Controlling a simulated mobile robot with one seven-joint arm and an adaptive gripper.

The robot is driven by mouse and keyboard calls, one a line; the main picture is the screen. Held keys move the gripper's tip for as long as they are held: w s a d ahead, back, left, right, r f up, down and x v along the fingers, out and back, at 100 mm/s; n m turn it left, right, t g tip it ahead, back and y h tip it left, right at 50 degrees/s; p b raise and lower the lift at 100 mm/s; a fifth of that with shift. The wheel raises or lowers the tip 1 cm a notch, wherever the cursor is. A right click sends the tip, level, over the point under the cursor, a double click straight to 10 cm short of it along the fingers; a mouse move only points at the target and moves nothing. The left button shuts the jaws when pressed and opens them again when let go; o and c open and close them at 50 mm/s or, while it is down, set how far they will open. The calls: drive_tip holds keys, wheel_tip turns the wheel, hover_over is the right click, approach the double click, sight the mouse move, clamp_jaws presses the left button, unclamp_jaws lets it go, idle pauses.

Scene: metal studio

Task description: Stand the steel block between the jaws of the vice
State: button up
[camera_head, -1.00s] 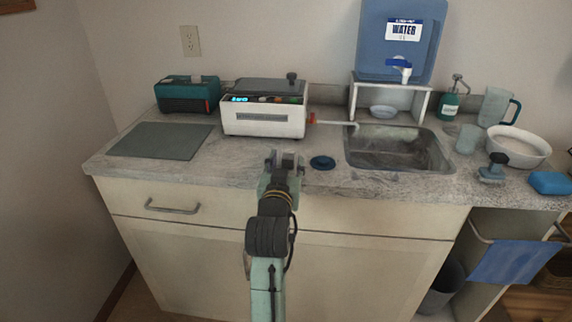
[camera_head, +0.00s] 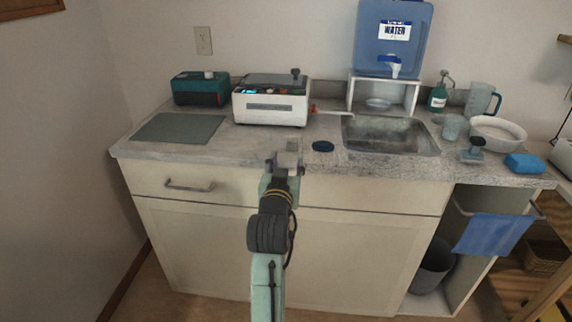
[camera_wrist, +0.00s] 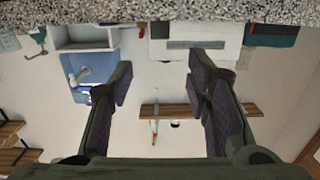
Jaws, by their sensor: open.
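My gripper (camera_head: 287,158) is open and empty, at the front edge of the counter in the head view. Its two spread fingers show in the wrist view (camera_wrist: 158,82), with nothing between them. I cannot make out a vice in either view. I cannot pick out the steel block for certain. A small pale grey patch shows right at my fingertips in the head view; I cannot tell whether it is part of the gripper or a thing behind it.
The stone-topped counter (camera_head: 240,150) holds a dark mat (camera_head: 178,127), teal device (camera_head: 200,89), white device (camera_head: 270,103), dark blue disc (camera_head: 323,146), sink (camera_head: 390,135), water container (camera_head: 392,38), white bowl (camera_head: 497,131) and blue block-like item (camera_head: 524,164). Wooden furniture (camera_head: 545,285) stands at right.

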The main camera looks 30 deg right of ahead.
drive_tip(key=shift+s+a, duration=0.1)
drive_tip(key=shift+s, duration=0.05)
